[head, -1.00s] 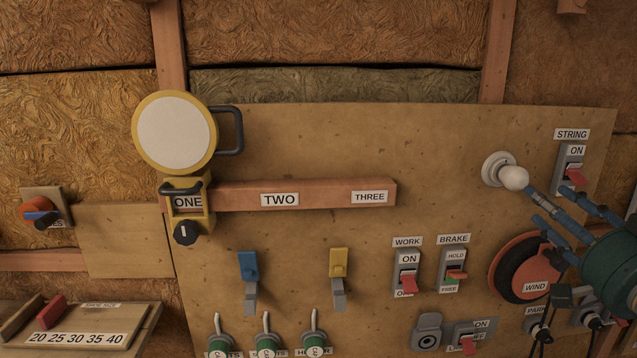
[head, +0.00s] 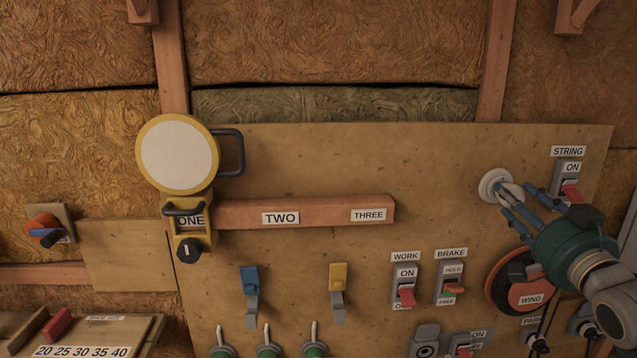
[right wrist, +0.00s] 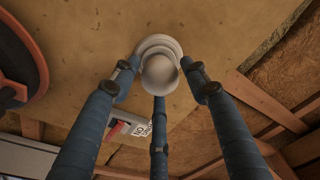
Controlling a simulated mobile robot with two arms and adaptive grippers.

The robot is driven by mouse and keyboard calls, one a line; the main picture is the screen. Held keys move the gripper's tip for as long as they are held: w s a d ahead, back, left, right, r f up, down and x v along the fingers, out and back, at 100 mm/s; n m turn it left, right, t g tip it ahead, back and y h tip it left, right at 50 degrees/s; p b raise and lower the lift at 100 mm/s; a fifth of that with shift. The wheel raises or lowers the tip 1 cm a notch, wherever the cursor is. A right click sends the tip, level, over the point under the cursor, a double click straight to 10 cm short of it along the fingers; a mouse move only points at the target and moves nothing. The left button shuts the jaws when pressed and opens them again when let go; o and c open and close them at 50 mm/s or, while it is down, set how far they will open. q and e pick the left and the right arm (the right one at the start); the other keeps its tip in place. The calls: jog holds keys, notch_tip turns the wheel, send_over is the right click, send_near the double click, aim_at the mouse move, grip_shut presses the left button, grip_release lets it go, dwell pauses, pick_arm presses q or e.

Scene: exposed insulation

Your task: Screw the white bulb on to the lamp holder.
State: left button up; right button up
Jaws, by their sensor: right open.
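The white bulb (right wrist: 160,76) sits at the round white lamp holder (head: 488,184) on the wooden panel. In the right wrist view the bulb is in front of the holder's stepped ring (right wrist: 158,43), roughly centred on it. I cannot tell how far the bulb is seated. My right gripper (head: 515,197) is open, its three blue fingers spread around the bulb from the lower right. The fingertips appear apart from the bulb in the right wrist view. In the head view the fingers partly cover the bulb (head: 511,190). My left gripper is out of view.
The STRING switch (head: 567,183) is just right of the holder, near my fingers. The orange WIND dial (head: 508,283) is below my right gripper. The WORK (head: 405,284) and BRAKE (head: 449,284) switches are lower left.

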jog(key=c, duration=0.4)
jog(key=shift+c, duration=0.2)
dwell(0.7)
jog(key=shift+r+p, duration=0.1)
jog(key=shift+p, duration=0.25)
jog(key=shift+r+m+p, duration=0.1)
jog(key=shift+m+p, duration=1.05)
jog(key=shift+m, duration=0.25)
jog(key=shift+m+h+p, duration=0.4)
jog(key=shift+m+p, duration=1.4)
jog(key=shift+p, duration=0.05)
jog(key=shift+w+g, duration=0.1)
jog(key=shift+g, duration=0.2)
jog(key=o, duration=0.8)
jog(key=shift+w+f, duration=0.1)
jog(key=shift+f, duration=0.1)
jog(key=shift+c, duration=0.2)
